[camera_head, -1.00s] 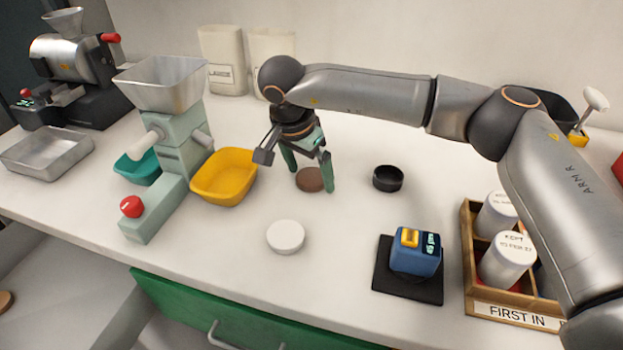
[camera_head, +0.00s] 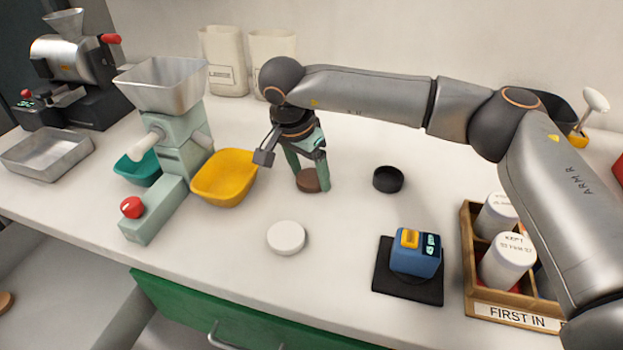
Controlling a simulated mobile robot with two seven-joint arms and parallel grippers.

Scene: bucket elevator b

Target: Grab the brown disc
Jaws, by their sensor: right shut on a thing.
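The brown disc (camera_head: 308,181) is a small round flat piece at the middle of the white counter. My right gripper (camera_head: 311,183) points down over it, with its green fingers shut on the disc, one at each side. The disc is at or very near the counter surface; I cannot tell whether it is clear of it. Part of the disc's edge is hidden by the fingers. My left gripper is not in view.
A yellow tray (camera_head: 224,178) and a pale green machine (camera_head: 175,150) stand to the left. A white disc (camera_head: 286,237) lies in front. A black ring-shaped cup (camera_head: 388,179), a blue device (camera_head: 415,254) and a wooden crate (camera_head: 512,317) are to the right.

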